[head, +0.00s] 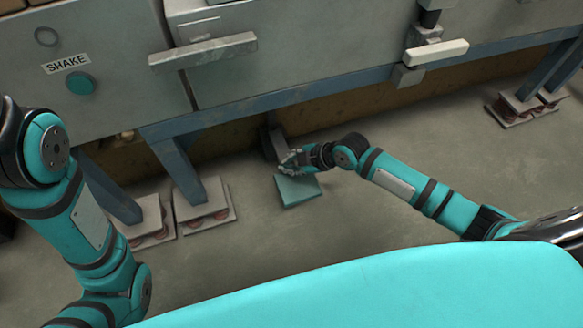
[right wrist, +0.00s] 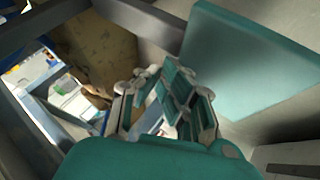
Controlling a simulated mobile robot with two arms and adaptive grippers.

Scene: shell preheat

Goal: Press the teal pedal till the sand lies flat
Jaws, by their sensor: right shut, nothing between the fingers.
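The teal pedal (head: 299,192) is a flat square plate low over the floor, in front of the machine. It fills the upper right of the right wrist view (right wrist: 252,62). My right gripper (head: 284,167) is at the pedal's far left edge, with its fingers shut and empty. In the right wrist view the fingers (right wrist: 180,85) are together beside the pedal; I cannot tell whether they touch it. My left arm shows at the left, but its gripper is out of view. No sand is in view.
The grey machine carries a SHAKE label (head: 66,64), a round teal button (head: 81,83) and a grey bar handle (head: 203,50). Blue legs (head: 188,180) stand on padded feet (head: 205,210) left of the pedal. The floor (head: 400,150) right of the pedal is clear.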

